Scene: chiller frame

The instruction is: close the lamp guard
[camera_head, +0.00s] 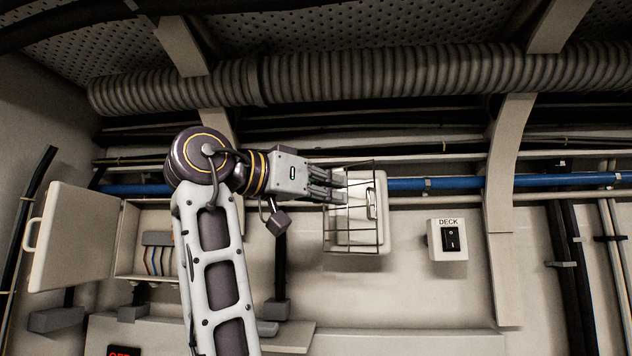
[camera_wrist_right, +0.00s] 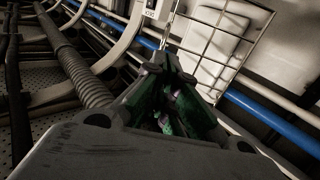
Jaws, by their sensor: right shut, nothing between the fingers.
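The lamp guard (camera_head: 350,229) is a thin dark wire cage in front of the pale lamp (camera_head: 382,232) on the wall. In the head view its wires overlap the lamp but sit shifted to the left of it. In the right wrist view the guard (camera_wrist_right: 243,57) looks swung out at an angle, apart from the lamp (camera_wrist_right: 212,40). My right gripper (camera_head: 340,190) is shut and empty, its fingertips at the guard's left side. I cannot tell if they touch the wires. My left gripper is out of view.
A DECK switch box (camera_head: 448,240) is right of the lamp. An open cabinet (camera_head: 150,262), its door (camera_head: 72,240) swung left, is behind my right arm. Wall below the lamp is clear.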

